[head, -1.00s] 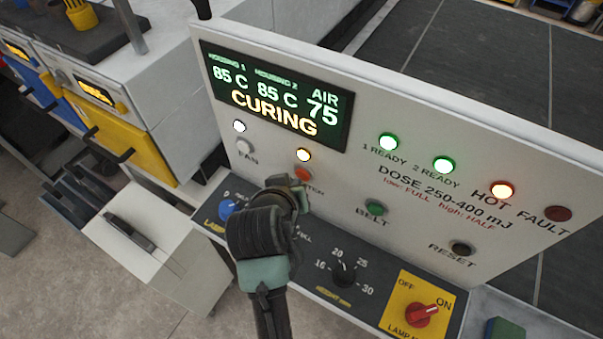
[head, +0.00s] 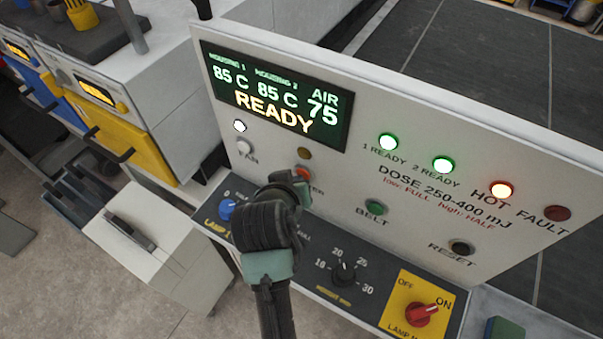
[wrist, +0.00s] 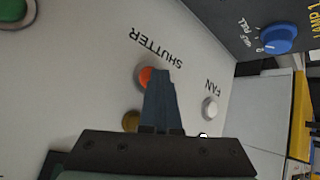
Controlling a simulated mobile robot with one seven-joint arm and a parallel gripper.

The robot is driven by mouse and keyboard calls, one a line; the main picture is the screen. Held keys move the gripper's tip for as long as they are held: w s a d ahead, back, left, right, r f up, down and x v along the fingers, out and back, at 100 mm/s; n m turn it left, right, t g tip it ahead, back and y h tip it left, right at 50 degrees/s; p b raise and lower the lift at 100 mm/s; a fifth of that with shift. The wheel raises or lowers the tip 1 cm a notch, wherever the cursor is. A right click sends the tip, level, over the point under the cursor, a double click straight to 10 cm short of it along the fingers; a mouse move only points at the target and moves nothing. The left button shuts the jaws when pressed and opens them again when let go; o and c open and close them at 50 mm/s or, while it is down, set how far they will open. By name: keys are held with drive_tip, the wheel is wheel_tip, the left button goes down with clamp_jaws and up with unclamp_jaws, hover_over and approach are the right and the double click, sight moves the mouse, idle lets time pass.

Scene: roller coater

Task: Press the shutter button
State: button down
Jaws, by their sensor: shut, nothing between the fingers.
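The orange shutter button (head: 303,173) is on the upright white panel, below a dark amber lamp (head: 304,153). In the wrist view the button (wrist: 146,76) sits beside the "SHUTTER" label, partly covered by my fingers. My gripper (wrist: 164,73) is shut and empty, its tip overlapping the button's edge in that view. In the head view my gripper (head: 303,190) is just in front of and below the button and hides part of its label. I cannot tell whether the tip touches the button. The display (head: 277,98) reads "READY".
The white fan button (head: 244,147) is left of the shutter button, under a lit lamp. The green belt button (head: 376,208) and dark reset button (head: 460,248) are to the right. Below, a sloped dark panel carries a blue knob (head: 227,209), a black dial (head: 344,272) and a red switch (head: 422,314).

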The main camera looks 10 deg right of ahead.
drive_tip(key=shift+s+a, duration=0.1)
drive_tip(key=shift+s, duration=0.05)
drive_tip(key=shift+s+a+p, duration=0.35)
drive_tip(key=shift+s, duration=0.2)
drive_tip(key=s+a, duration=0.1)
drive_tip(key=s, duration=0.1)
drive_tip(key=s+a+p, duration=0.1)
drive_tip(key=s+a, duration=0.1)
idle(0.6)
idle(0.7)
